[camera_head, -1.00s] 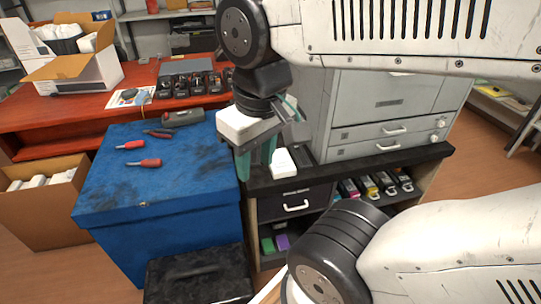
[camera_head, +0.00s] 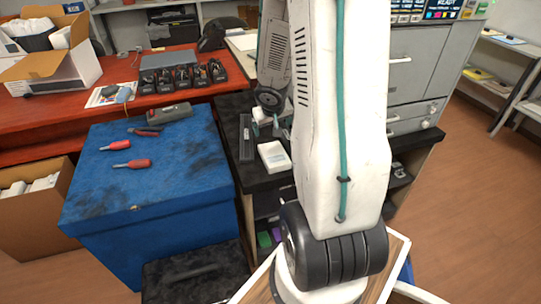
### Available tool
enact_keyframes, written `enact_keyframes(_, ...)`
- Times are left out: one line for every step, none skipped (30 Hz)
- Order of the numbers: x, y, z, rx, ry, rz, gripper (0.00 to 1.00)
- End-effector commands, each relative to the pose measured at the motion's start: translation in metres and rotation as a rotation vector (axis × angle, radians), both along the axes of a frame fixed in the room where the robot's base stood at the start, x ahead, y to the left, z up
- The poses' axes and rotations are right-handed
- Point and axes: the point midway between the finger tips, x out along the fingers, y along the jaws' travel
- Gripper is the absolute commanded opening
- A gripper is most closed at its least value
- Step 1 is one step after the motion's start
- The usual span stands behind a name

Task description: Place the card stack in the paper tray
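A small white block (camera_head: 273,156), which may be the card stack, lies on the dark counter top (camera_head: 262,181) right of the blue chest. I cannot make out separate cards. My gripper (camera_head: 279,130) is behind this block, close to the back of the counter. Its white body and teal parts show only in part, as my upright arm covers the right side. Whether its fingers are open or hold anything is not visible. I cannot pick out the paper tray for certain.
The blue chest (camera_head: 150,190) carries two red-handled screwdrivers (camera_head: 128,163), pliers and a grey tool. A red desk (camera_head: 60,120) behind holds black cartridges and an open carton (camera_head: 52,62). A grey cabinet (camera_head: 415,75) stands right. A narrow dark object (camera_head: 246,138) lies left of my gripper.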

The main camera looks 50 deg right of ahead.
Motion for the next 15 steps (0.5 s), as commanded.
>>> enact_keyframes(-0.004, -0.008, -0.022, 0.037, -0.005, -0.008, 0.92)
enact_keyframes(-0.005, -0.010, -0.031, 0.058, -0.013, -0.007, 0.92)
enact_keyframes(-0.007, -0.013, -0.043, 0.083, -0.022, -0.009, 0.92)
enact_keyframes(-0.008, -0.014, -0.050, 0.101, -0.029, -0.009, 0.92)
enact_keyframes(-0.009, -0.015, -0.056, 0.116, -0.034, -0.011, 0.92)
enact_keyframes(-0.011, -0.016, -0.063, 0.134, -0.039, -0.012, 0.92)
enact_keyframes(-0.011, -0.016, -0.067, 0.145, -0.043, -0.010, 0.92)
enact_keyframes(-0.012, -0.017, -0.070, 0.153, -0.046, -0.011, 0.92)
enact_keyframes(-0.012, -0.017, -0.074, 0.162, -0.050, -0.012, 0.92)
enact_keyframes(-0.012, -0.017, -0.076, 0.167, -0.051, -0.013, 0.92)
enact_keyframes(-0.012, -0.017, -0.078, 0.170, -0.053, -0.011, 0.92)
enact_keyframes(-0.011, -0.018, -0.080, 0.172, -0.054, -0.012, 0.92)
enact_keyframes(-0.010, -0.018, -0.082, 0.172, -0.054, -0.013, 0.92)
enact_keyframes(-0.010, -0.018, -0.084, 0.173, -0.055, -0.012, 0.92)
enact_keyframes(-0.009, -0.018, -0.086, 0.172, -0.054, -0.012, 0.92)
